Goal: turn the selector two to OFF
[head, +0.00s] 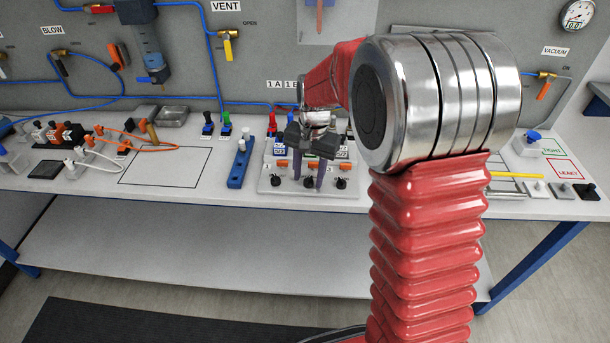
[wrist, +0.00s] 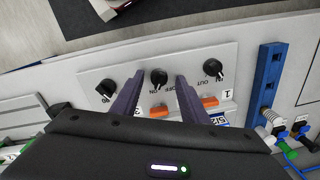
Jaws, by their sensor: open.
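The selector panel (head: 262,187) is a pale plate with three black knobs in a row. Selector two, the middle knob (wrist: 158,75), has OFF and ON lettering beside it in the wrist view; I cannot tell for sure which mark it points to. It also shows in the head view (head: 308,181). My gripper (head: 308,183) is open, its two dark fingers pointing down at the panel. In the wrist view the fingertips stand on either side of the middle knob, with gaps visible. Whether they are level with it is unclear.
Outer knobs flank it, one (wrist: 107,88) left and one (wrist: 213,68) right in the wrist view. Orange switches (wrist: 159,111) sit close to the fingers. A blue manifold bar (head: 239,165) stands left of the panel. Bare bench lies between it and the outlined rectangle (head: 165,184).

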